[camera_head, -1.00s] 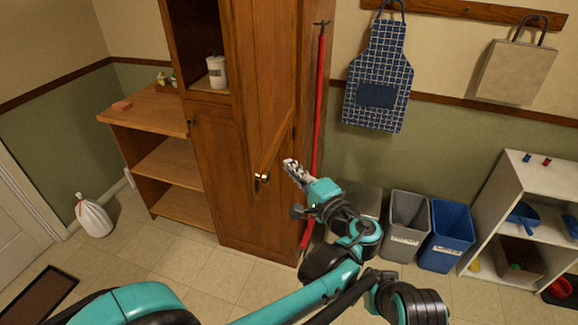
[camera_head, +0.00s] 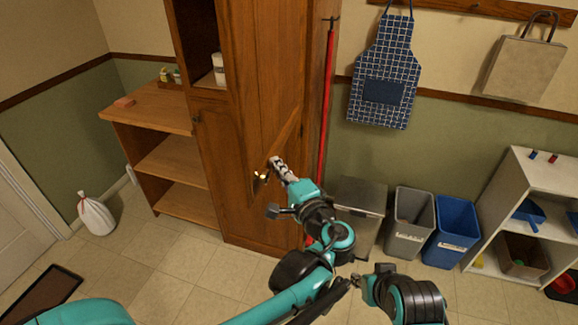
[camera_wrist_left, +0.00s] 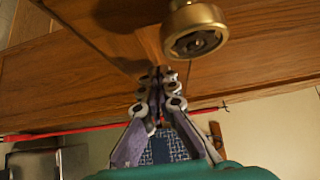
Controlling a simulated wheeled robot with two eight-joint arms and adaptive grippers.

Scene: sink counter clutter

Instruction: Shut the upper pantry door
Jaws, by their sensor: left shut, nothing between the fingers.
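The brown wooden upper pantry door (camera_head: 262,75) stands partly open on the tall cabinet. To its left, the dark upper opening (camera_head: 200,45) shows, with a white canister (camera_head: 219,68) partly hidden behind the door. A brass knob (camera_head: 260,176) sits low on the door and shows large in the left wrist view (camera_wrist_left: 195,32). My left gripper (camera_head: 275,163) is shut and empty, its fingertips at the wood just right of the knob. In the left wrist view the fingertips (camera_wrist_left: 160,82) are close to the wood; contact is unclear.
The lower cabinet door (camera_head: 228,175) looks shut. An open shelf unit (camera_head: 150,115) stands left of the cabinet. A red pole (camera_head: 325,110) stands along the cabinet's right side. Grey (camera_head: 408,225) and blue (camera_head: 452,232) bins stand farther right. Floor in front is clear.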

